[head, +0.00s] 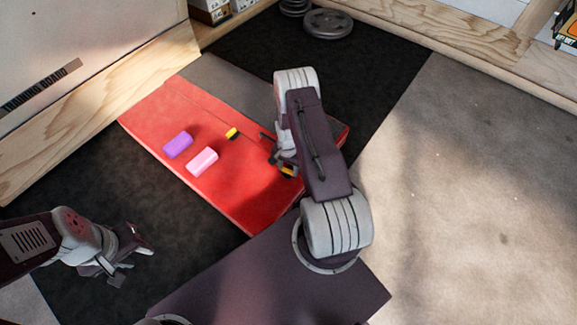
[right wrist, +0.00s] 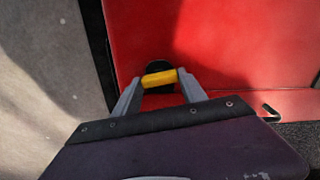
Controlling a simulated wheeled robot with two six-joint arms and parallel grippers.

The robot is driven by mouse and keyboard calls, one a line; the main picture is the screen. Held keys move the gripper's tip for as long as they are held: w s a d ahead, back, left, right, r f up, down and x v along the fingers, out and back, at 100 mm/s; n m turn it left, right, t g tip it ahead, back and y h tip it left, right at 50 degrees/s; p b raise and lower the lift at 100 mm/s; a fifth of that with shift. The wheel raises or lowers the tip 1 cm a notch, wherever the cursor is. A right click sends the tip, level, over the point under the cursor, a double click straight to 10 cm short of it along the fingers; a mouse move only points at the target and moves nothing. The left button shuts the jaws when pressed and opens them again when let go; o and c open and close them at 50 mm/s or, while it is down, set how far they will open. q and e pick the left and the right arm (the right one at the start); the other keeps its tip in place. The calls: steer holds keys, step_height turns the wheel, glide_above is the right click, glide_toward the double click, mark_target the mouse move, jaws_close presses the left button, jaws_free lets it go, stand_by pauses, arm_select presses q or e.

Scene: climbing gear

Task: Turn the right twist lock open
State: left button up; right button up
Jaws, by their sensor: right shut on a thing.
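The red panel (head: 225,185) lies on the dark floor mat and carries two yellow-and-black twist locks. The right twist lock (head: 288,171) is partly covered by my right gripper (head: 285,162) in the head view. In the right wrist view, my right gripper (right wrist: 160,82) is shut on the yellow handle (right wrist: 159,78) of this lock, one finger at each end. The handle lies crosswise, slightly tilted, over a round black base (right wrist: 158,67). The left twist lock (head: 232,133) stands free. My left gripper (head: 131,266) is open and empty, away from the panel.
A purple block (head: 178,145) and a pink block (head: 202,161) lie on the red panel, left of my right gripper. Weight plates (head: 328,22) lie at the back. A wooden-edged wall (head: 100,110) borders the left. Grey floor (head: 480,190) at the right is clear.

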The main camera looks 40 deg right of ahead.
steer(key=n+p, duration=0.1)
steer(key=n, duration=0.2)
steer(key=shift+s+n+p, duration=0.2)
steer(key=shift+n+p, duration=0.2)
steer(key=n+p, duration=0.1)
steer(key=n, duration=0.3)
steer(key=shift+a+n+p, duration=0.15)
steer(key=shift+n+p, duration=0.15)
steer(key=shift+p, duration=0.05)
steer(key=n+p, duration=0.1)
steer(key=n, duration=0.3)
steer(key=shift+f, duration=0.1)
steer(key=shift+n, duration=1.6)
steer(key=o, duration=1.2)
steer(key=shift+o, duration=0.8)
steer(key=shift+d+p, duration=0.2)
steer(key=shift+p, duration=0.1)
